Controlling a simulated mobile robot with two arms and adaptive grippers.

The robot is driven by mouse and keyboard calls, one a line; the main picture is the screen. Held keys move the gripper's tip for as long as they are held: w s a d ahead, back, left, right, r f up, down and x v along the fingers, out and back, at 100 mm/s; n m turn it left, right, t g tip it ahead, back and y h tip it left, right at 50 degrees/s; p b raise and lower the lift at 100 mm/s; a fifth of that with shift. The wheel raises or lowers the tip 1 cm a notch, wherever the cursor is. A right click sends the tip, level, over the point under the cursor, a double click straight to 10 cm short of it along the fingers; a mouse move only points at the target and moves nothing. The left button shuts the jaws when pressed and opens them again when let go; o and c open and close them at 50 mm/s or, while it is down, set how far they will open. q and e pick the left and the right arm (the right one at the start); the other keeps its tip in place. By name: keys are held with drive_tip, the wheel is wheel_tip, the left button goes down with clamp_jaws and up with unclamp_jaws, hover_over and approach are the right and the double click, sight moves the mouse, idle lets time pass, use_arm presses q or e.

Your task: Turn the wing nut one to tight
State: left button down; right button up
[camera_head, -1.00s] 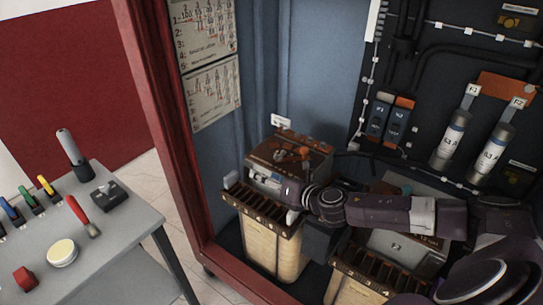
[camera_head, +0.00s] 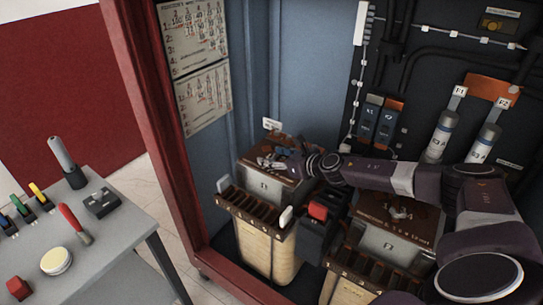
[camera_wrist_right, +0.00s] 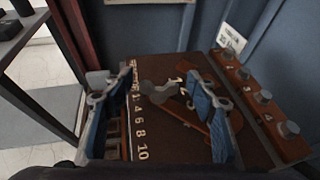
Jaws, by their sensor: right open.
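A grey wing nut (camera_wrist_right: 157,92) sits on the dark brown top plate of the left transformer unit (camera_head: 262,187). Beside it in the right wrist view lies a brown pointer-like bar (camera_wrist_right: 190,118), partly behind a finger. A column of numbers up to 10 is on the plate. My right gripper (camera_head: 270,162) is over this top in the head view and covers the wing nut there. In the right wrist view the gripper (camera_wrist_right: 158,122) is open, with one blue-padded finger on each side of the wing nut's line and a gap between. I cannot tell any contact. My left gripper is out of view.
A second similar unit (camera_head: 385,240) stands to the right, under my right arm. A red cabinet post (camera_head: 165,140) bounds the left side. A grey table (camera_head: 115,235) with tools is outside. A brown strip with several grey knobs (camera_wrist_right: 262,97) lies beside the plate.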

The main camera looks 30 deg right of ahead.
drive_tip(key=shift+w+a+f, duration=0.1)
drive_tip(key=shift+w+f, duration=0.1)
drive_tip(key=shift+w, duration=0.15)
drive_tip(key=shift+c, duration=0.3)
